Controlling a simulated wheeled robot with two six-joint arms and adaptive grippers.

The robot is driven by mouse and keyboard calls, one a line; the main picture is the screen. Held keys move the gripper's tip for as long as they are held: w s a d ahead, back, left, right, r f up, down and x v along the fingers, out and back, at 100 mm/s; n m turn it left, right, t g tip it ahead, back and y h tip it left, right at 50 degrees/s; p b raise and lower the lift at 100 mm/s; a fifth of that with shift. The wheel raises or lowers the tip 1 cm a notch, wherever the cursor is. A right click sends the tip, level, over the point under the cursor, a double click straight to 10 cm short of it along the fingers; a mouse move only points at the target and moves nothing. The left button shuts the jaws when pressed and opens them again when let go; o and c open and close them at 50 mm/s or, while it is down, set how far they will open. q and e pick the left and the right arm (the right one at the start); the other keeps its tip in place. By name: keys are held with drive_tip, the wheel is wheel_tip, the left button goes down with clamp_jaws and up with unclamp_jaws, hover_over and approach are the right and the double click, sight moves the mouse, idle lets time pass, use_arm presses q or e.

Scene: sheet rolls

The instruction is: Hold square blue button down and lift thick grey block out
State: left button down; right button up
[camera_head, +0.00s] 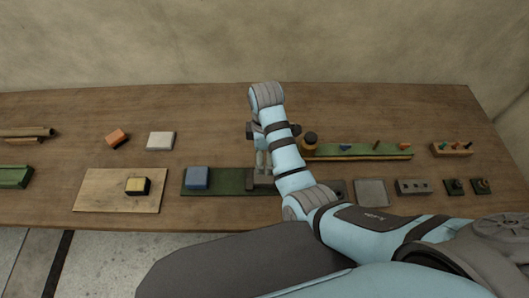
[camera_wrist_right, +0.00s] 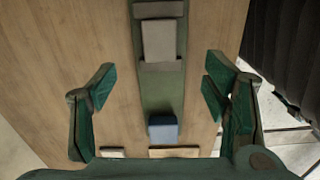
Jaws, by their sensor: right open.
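The square blue button (camera_head: 197,178) stands on the left part of a long green base (camera_head: 228,182); it also shows in the right wrist view (camera_wrist_right: 163,130). The thick grey block (camera_wrist_right: 158,40) sits between darker brown pieces on the same base. In the head view my right arm partly hides the block. My right gripper (camera_wrist_right: 158,85) is open and empty above the base, its fingers spread to either side of the strip and apart from block and button. It also shows in the head view (camera_head: 262,155). My left gripper is not in view.
A wooden board (camera_head: 95,190) with a yellow block (camera_head: 137,186) lies left of the green base. A green strip with pegs (camera_head: 365,150) is at the back right. The back middle-left is clear.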

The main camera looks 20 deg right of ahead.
sight(264, 176)
drive_tip(key=shift+n, duration=0.3)
wheel_tip(264, 176, down, 14)
drive_tip(key=b, duration=0.4)
drive_tip(key=shift+w+a+r, duration=0.1)
drive_tip(key=shift+a+r, duration=0.05)
drive_tip(key=shift+r, duration=0.1)
drive_tip(key=shift+r, duration=0.1)
drive_tip(key=c, duration=1.3)
drive_tip(key=shift+c, duration=0.2)
